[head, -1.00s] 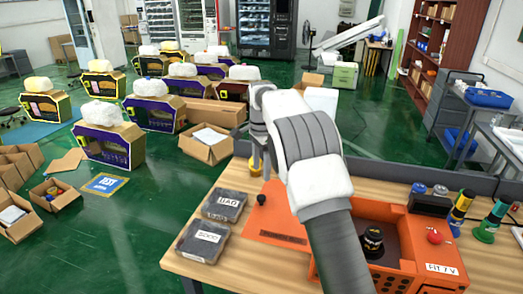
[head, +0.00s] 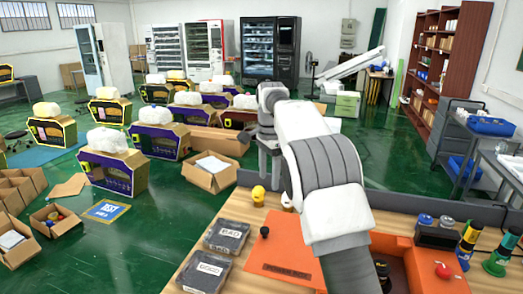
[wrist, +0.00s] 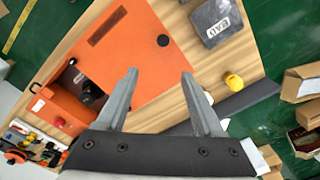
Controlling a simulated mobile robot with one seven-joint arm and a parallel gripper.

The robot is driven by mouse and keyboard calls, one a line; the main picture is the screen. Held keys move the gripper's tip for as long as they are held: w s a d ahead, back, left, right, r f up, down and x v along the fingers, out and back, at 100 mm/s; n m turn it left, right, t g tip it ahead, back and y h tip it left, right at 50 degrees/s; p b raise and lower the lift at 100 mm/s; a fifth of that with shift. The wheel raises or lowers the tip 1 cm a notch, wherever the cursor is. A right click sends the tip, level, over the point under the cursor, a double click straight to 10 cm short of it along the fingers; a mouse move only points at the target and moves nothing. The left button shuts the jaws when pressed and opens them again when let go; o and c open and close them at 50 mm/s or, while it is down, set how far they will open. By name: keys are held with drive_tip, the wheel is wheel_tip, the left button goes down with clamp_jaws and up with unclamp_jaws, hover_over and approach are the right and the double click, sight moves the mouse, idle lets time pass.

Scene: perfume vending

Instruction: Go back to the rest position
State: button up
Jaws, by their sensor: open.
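My gripper (wrist: 160,88) shows in the wrist view with its two grey fingers spread apart and nothing between them.
Dark boxes labelled BAD (head: 228,236) and GOOD (head: 206,272) lie at the bench's left. An orange box (head: 420,262) with a dark bottle (head: 383,270) stands right, partly hidden by my arm.

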drive_tip(key=s+d+r+n+t, duration=0.2)
drive_tip(key=s+d+r+n, duration=0.15)
drive_tip(key=s+r, duration=0.45)
drive_tip(key=s+d+r+n+t, duration=0.1)
drive_tip(key=s+d+r+n, duration=0.3)
drive_tip(key=s, duration=0.8)
drive_tip(key=s+d+f+n, duration=0.1)
drive_tip(key=s+f, duration=0.1)
drive_tip(key=s, duration=0.4)
drive_tip(key=s+d+f+n+t, duration=0.1)
drive_tip(key=s+f+n, duration=0.1)
drive_tip(key=s, duration=0.4)
drive_tip(key=s+d+f+n+t, duration=0.1)
drive_tip(key=s+f, duration=0.3)
drive_tip(key=s, duration=0.3)
drive_tip(key=shift+d+f+n, duration=0.25)
drive_tip(key=shift+d+n, duration=0.05)
drive_tip(key=shift+n, duration=0.05)
